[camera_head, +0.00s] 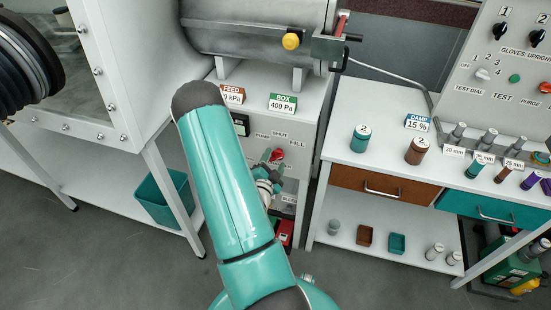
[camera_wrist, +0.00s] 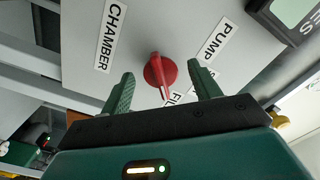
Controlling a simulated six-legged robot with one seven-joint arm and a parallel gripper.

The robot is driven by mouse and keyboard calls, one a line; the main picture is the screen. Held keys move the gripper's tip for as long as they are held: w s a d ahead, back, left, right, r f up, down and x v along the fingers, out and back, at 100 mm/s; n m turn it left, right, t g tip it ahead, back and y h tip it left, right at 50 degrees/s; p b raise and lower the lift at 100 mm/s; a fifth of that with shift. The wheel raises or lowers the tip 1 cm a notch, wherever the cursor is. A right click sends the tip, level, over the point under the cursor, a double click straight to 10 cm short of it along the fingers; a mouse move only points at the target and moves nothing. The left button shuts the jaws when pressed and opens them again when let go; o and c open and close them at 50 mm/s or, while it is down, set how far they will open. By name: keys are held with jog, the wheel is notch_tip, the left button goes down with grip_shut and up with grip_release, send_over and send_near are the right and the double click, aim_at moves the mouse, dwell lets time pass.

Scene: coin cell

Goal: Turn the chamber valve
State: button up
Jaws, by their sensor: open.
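The red valve knob (camera_wrist: 159,71) sits on a pale grey panel in the wrist view. Its narrow grip runs nearly up and down in that picture, with a pale mark near its lower end. A CHAMBER label (camera_wrist: 111,37) is to its left and a PUMP label (camera_wrist: 213,42) to its right. A label at its lower right is partly hidden. My gripper (camera_wrist: 161,69) is open, with one green finger on each side of the knob and gaps showing between. In the head view the red knob (camera_head: 276,155) shows small beside my gripper (camera_head: 270,165), which my arm partly hides.
A FEED sign (camera_head: 232,95) and a BOX sign (camera_head: 282,102) stand on the ledge above the panel. A metal cylinder (camera_head: 250,28) lies above them. A white bench (camera_head: 385,150) with jars stands to the right. A teal bin (camera_head: 163,200) is at the left.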

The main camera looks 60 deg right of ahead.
jog(key=s+a, duration=0.2)
jog(key=a, duration=0.9)
jog(key=shift+a, duration=0.3)
jog(key=shift+w, duration=0.15)
